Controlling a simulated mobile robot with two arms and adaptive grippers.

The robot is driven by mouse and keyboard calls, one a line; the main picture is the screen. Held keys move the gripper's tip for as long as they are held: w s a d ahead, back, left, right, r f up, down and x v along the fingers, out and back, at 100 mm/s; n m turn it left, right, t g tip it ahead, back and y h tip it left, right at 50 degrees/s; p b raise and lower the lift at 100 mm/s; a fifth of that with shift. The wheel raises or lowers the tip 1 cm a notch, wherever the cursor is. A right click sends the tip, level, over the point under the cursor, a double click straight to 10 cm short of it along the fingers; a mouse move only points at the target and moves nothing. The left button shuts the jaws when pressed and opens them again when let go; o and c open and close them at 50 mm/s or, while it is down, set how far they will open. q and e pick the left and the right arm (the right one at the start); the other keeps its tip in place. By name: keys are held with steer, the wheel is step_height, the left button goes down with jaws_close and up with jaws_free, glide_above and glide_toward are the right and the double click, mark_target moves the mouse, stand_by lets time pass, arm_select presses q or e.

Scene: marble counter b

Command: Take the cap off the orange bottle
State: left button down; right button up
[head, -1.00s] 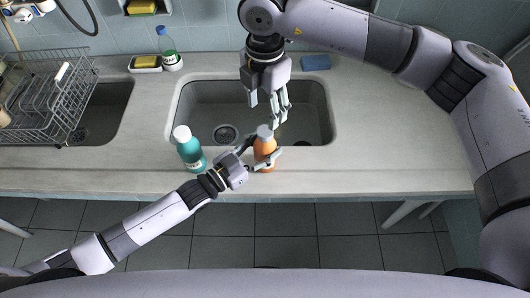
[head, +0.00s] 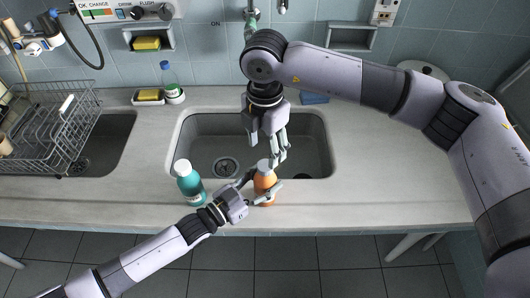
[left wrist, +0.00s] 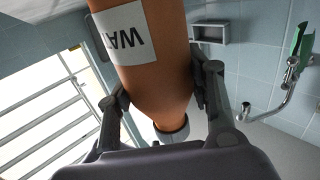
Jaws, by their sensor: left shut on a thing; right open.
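The orange bottle (head: 264,184) stands upright at the front edge of the sink, with its grey cap (head: 263,165) on top. My left gripper (head: 259,194) is shut around the bottle's body. In the left wrist view, the bottle (left wrist: 155,60) sits between both fingers (left wrist: 158,92). Its white label and grey cap (left wrist: 173,132) appear upside down there. My right gripper (head: 278,160) is open, pointing down just above and beside the cap. Whether a finger touches the cap is not clear.
A teal bottle with a white cap (head: 189,184) stands left of the orange bottle. The sink (head: 200,135) lies behind. A dish rack (head: 45,130), a green bottle (head: 171,85) and a blue sponge (head: 314,98) are farther off. The counter at right (head: 390,160) is clear.

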mark_target(265, 165)
step_height(265, 165, down, 6)
steer(key=shift+f, duration=0.25)
steer(key=shift+c, duration=0.4)
